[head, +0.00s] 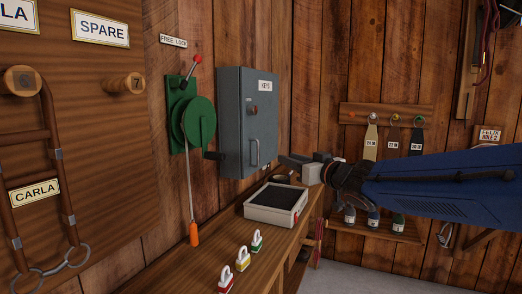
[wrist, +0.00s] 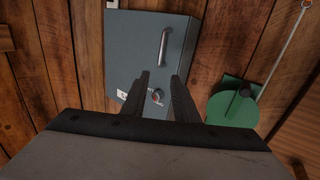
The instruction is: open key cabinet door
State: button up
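The grey key cabinet (head: 233,125) hangs on the plank wall, and its door (head: 266,125) appears shut. The door bears a KEYS label (head: 265,86), a small lock knob with a red mark (head: 253,109) and a vertical bar handle (head: 256,153). My gripper (head: 284,159) is in front of the door, low and to its right in the head view. In the wrist view the cabinet is upside down, with the handle (wrist: 165,41) beyond the fingertips and the knob (wrist: 157,96) between the fingers. My gripper (wrist: 160,75) is open and empty, apart from the handle.
A green crank winch (head: 198,122) with a red-knobbed lever is left of the cabinet. A shelf (head: 275,236) below holds a white, dark-topped box (head: 276,204) and several padlocks (head: 242,258).

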aim_at(258, 148)
jog(key=x, duration=1.7)
jog(key=shift+a, duration=0.15)
grip_shut()
dwell(1.0)
